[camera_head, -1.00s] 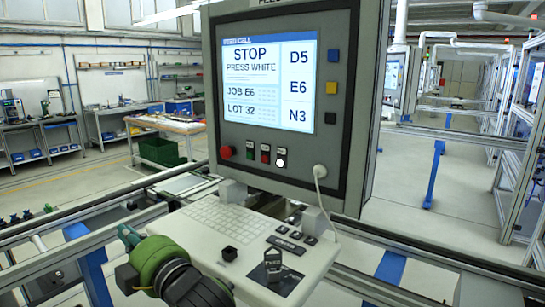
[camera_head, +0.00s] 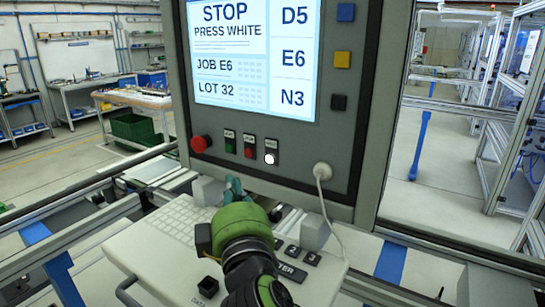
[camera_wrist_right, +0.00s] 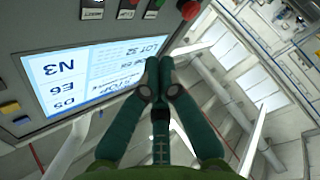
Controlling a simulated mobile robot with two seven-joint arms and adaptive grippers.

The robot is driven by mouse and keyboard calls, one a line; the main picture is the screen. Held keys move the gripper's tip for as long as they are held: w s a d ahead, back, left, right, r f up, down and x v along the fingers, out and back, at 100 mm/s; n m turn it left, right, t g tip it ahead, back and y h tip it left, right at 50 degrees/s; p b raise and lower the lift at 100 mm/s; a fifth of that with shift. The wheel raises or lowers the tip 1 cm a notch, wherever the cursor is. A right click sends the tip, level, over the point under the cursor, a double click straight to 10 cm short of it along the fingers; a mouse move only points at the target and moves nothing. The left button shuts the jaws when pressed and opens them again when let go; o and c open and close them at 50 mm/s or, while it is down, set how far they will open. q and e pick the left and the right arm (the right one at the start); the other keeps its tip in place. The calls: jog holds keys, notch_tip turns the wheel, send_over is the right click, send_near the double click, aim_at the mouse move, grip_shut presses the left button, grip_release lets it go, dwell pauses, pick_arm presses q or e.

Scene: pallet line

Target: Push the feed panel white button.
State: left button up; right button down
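The feed panel (camera_head: 345,140) stands in front of me, its screen (camera_head: 235,85) reading "STOP PRESS WHITE". The white button (camera_head: 270,158) is the rightmost in the row under the screen, beside a red button (camera_head: 249,152) and a green button (camera_head: 229,146). My right gripper (camera_head: 233,187) is below and left of the white button, over the keyboard shelf, apart from the button. In the right wrist view my right gripper's fingertips (camera_wrist_right: 158,68) are together and empty. That view is upside down; the white button is at or beyond its top edge. My left gripper is not in view.
A large red knob (camera_head: 200,144) is left of the row. Blue, yellow and black buttons line the screen's right side. A white cable (camera_head: 322,190) hangs from the panel's lower right. The shelf (camera_head: 135,250) holds a keyboard (camera_head: 180,220) and small black keys.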

aim_at(270, 158)
jog(key=shift+w+d, duration=0.85)
jog(key=shift+w, duration=0.35)
jog(key=shift+w+d, duration=0.9)
jog(key=shift+w, duration=0.3)
jog(key=shift+w+d, duration=0.85)
jog(key=shift+w, duration=0.35)
jog(key=shift+w, duration=0.15)
jog(key=shift+w+d, duration=0.25)
jog(key=shift+w+d+r, duration=0.2)
jog(key=shift+d+r, duration=0.15)
dwell(0.4)
jog(key=shift+a, duration=0.1)
jog(key=shift+s+a+f, duration=0.1)
jog(key=shift+f, duration=0.35)
